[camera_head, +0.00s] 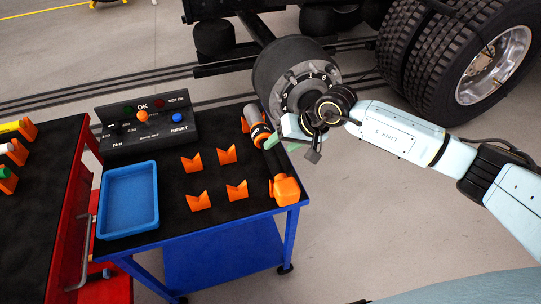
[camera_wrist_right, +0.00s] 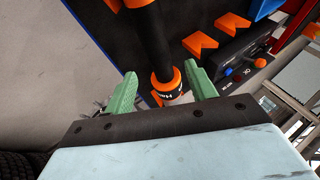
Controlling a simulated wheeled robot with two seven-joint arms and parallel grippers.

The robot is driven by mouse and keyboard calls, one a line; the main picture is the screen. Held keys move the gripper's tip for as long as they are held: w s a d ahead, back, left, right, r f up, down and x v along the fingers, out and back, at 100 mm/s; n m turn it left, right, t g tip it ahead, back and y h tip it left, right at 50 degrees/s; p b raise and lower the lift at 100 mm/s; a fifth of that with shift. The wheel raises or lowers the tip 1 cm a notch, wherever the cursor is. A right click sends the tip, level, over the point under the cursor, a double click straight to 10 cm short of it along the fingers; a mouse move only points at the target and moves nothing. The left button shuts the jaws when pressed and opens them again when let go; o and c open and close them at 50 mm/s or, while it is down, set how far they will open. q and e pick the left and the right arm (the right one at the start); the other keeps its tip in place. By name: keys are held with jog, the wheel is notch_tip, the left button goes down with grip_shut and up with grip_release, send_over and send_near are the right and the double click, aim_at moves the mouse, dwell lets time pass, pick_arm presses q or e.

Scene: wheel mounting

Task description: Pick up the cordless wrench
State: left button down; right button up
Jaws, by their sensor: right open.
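The cordless wrench (camera_head: 286,191) lies along the right edge of the blue table. It has an orange base at the near end, a dark handle and an orange and grey head at the far end. My right gripper (camera_head: 273,141) is open just over its head end. In the right wrist view the wrench (camera_wrist_right: 154,40) runs between the two green fingers of the right gripper (camera_wrist_right: 162,85), with its orange collar near the fingertips and a gap on each side. My arm hides part of the wrench in the head view. My left gripper is not in view.
The blue table (camera_head: 222,233) also carries a blue tray (camera_head: 130,201), several orange V-shaped holders (camera_head: 228,154) and a control box (camera_head: 147,119). A red cart (camera_head: 72,235) stands at left. A wheel hub (camera_head: 290,75) and truck tyres (camera_head: 435,50) are behind. The floor at right is clear.

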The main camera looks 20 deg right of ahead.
aim_at(273, 152)
jog(key=x, duration=0.4)
jog(key=shift+s+f+b, duration=0.15)
jog(key=shift+s+b, duration=0.1)
jog(key=shift+b, duration=0.05)
jog(key=shift+w+a+f, duration=0.15)
jog(key=shift+f, duration=0.2)
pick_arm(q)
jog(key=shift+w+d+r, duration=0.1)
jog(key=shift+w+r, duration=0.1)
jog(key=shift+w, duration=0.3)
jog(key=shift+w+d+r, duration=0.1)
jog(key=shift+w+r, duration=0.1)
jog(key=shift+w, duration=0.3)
pick_arm(e)
grip_shut()
jog(key=shift+w+r, duration=0.15)
jog(key=shift+r, duration=0.1)
